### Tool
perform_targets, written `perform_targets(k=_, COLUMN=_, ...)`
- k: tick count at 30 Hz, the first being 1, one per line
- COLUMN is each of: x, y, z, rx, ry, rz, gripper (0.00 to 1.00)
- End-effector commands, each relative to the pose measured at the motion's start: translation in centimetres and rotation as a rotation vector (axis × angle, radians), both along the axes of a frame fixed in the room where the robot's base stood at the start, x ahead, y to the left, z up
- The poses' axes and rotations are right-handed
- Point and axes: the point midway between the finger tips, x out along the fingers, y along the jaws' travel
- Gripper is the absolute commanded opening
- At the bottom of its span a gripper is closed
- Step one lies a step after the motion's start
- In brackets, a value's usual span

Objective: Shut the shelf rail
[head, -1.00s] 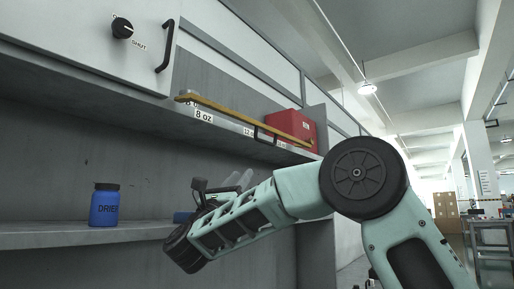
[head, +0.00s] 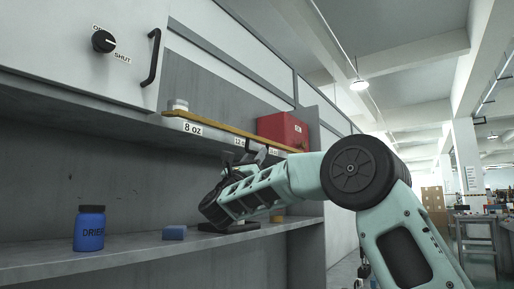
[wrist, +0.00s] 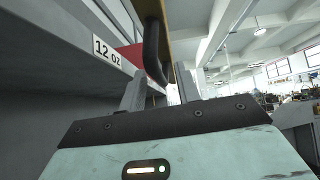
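The shelf rail is a yellow bar (head: 212,127) running along the front of the upper shelf, just above the size labels. Its black handle (wrist: 152,50) hangs down from it and also shows in the head view (head: 248,144). My gripper (wrist: 160,86) is under the rail, pointing up. Its two grey fingers are apart, with the lower end of the handle between them. I cannot tell whether either finger touches the handle. In the head view my gripper (head: 258,157) is partly hidden by my wrist.
A red box (head: 283,128) and a whitish jar (head: 178,105) stand behind the rail. A blue bottle (head: 89,230) and a blue block (head: 174,233) are on the lower shelf (head: 130,254). A cabinet door handle (head: 152,58) is at upper left. Open room lies right.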

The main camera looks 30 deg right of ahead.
Motion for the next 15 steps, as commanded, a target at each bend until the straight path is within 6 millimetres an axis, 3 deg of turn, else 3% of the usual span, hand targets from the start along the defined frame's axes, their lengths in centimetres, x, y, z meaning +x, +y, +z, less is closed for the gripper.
perform_targets(k=4, x=0.31, y=-0.85, z=0.89, rx=0.000, ry=0.000, rz=-0.001, gripper=0.33)
perform_targets(k=14, x=0.40, y=-1.01, z=0.98, rx=0.000, ry=0.000, rz=0.000, gripper=0.33)
perform_targets(k=15, x=0.40, y=-1.01, z=0.97, rx=0.000, ry=0.000, rz=0.000, gripper=0.24)
